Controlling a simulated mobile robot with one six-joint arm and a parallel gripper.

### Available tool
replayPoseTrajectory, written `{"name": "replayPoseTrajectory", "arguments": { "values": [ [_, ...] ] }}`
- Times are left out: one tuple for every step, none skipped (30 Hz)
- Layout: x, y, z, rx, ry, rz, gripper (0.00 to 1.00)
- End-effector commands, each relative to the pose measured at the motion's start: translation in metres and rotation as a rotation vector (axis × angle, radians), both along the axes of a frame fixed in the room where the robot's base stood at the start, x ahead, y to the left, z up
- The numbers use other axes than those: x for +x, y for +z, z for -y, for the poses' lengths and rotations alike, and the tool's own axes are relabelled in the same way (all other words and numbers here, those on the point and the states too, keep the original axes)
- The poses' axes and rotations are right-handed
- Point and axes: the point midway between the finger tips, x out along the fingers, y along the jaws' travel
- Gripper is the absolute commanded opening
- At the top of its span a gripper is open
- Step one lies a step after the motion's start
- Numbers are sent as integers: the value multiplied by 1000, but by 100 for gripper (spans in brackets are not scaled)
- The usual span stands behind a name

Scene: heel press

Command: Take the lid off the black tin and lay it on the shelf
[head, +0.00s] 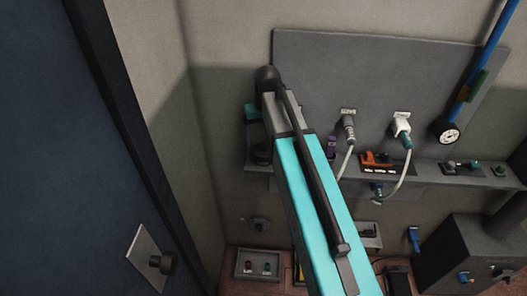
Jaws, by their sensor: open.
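The grey shelf (428,179) runs along the wall below a large grey panel, crossing behind my arm. A dark rounded shape (262,154) shows at the shelf's left end, beside my arm. I cannot tell whether it is the black tin or part of my own wrist. I cannot make out a lid. My teal and black arm rises from the bottom middle and covers part of the shelf. My gripper cannot be made out; it seems hidden behind the arm.
White plugs and cables (402,126) hang from the grey panel (375,75). An orange item (377,158) and a purple one (331,146) are at the shelf. A dark machine (470,250) fills the lower right. A tray (243,265) is below.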

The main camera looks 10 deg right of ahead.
Motion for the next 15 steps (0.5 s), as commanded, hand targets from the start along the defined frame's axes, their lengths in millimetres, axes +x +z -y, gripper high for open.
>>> {"name": "replayPoseTrajectory", "arguments": {
  "values": [
    [0,-6,0,0,0,0,87],
    [1,-9,0,0,0,-1,87],
    [1,-13,0,0,0,-1,87],
    [2,-17,0,0,0,-1,87],
    [2,-20,0,0,0,-1,87],
    [3,-24,0,0,0,0,87],
    [3,-27,0,0,-1,0,87],
    [3,-30,0,0,-1,0,87],
    [4,-34,0,0,-1,0,87],
    [4,-37,0,0,-1,0,87],
    [4,-40,0,0,-1,0,87],
    [5,-43,0,0,-1,0,87],
    [5,-45,0,0,-1,0,87],
    [5,-46,0,0,-1,0,87],
    [6,-48,0,0,-1,0,87]
  ]
}}
